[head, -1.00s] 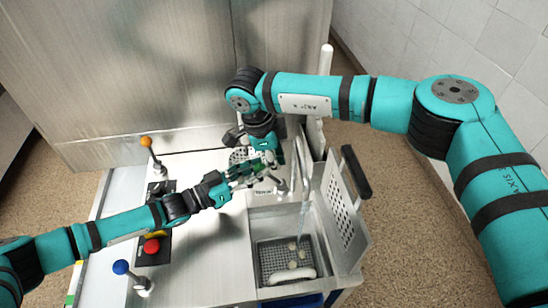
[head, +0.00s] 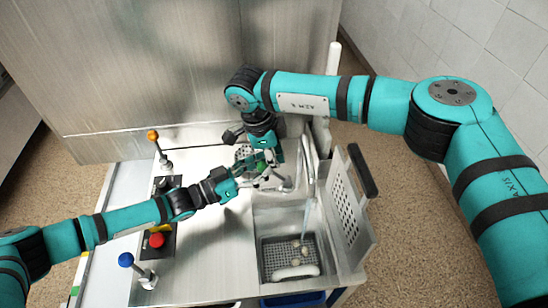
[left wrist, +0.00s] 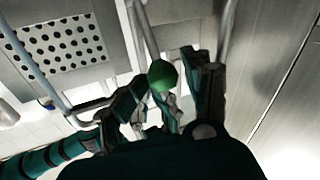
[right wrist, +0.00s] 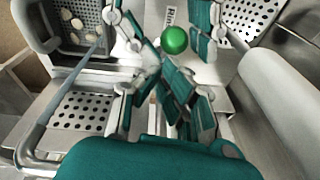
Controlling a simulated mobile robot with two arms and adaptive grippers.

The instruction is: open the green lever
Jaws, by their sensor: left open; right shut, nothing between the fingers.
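The green lever's ball knob (left wrist: 162,76) shows near the middle of the left wrist view, and in the right wrist view (right wrist: 174,40) at upper centre. In the head view it is mostly hidden among my grippers. My left gripper (left wrist: 172,80) is open, with a finger on either side of the knob in its view; contact is unclear. My right gripper (right wrist: 166,75) is shut and empty, close to the knob, which shows just beyond its fingers. Both grippers crowd together beside the sink in the head view, so their exact gap is hidden.
An orange-knobbed lever (head: 153,135), a blue-knobbed lever (head: 126,260) and a red button (head: 157,240) stand on the left side. A sink holds a perforated basket (head: 268,262) with pale items. The counter's front middle is clear.

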